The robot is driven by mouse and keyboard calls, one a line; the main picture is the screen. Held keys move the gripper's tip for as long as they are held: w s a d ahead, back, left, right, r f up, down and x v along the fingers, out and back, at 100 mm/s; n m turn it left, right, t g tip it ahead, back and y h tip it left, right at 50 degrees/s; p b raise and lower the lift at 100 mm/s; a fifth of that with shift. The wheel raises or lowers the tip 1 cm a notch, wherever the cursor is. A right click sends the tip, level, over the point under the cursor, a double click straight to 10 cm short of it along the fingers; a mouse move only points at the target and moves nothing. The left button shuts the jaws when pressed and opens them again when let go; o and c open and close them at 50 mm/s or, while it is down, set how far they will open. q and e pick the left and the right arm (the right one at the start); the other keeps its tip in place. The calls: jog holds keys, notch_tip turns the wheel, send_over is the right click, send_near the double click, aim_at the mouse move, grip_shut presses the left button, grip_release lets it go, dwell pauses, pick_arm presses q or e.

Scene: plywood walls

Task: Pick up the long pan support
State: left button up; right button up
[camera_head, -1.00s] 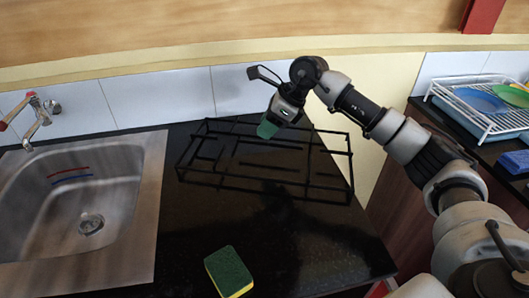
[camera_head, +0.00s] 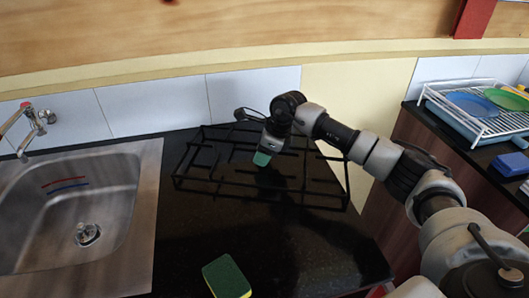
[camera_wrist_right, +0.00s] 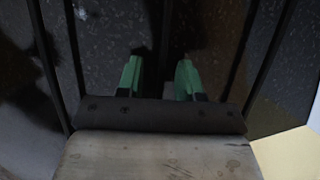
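The long pan support (camera_head: 225,189) is a black frame of thin bars. It lies on the dark counter right of the sink. My right gripper (camera_head: 262,159), with green fingertips, points down over its middle, among the bars. In the right wrist view, the two green fingertips (camera_wrist_right: 160,76) are apart, and a dark bar of the pan support (camera_wrist_right: 166,38) runs up the picture between them. I cannot tell whether they touch it. More bars show on both sides. My left gripper is not in view.
A green and yellow sponge (camera_head: 228,277) lies on the counter's front part. The metal sink (camera_head: 70,215) is at left, with a tap (camera_head: 36,122) behind it. A tiled wall (camera_head: 255,92) stands close behind the support. A white dish rack (camera_head: 482,130) is at far right.

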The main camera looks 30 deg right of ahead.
jog(key=shift+w+a+f, duration=0.1)
jog(key=shift+f, duration=0.25)
jog(key=shift+c, duration=0.4)
grip_shut()
jog(key=shift+r, duration=0.1)
dwell(0.6)
jog(key=shift+w, duration=0.1)
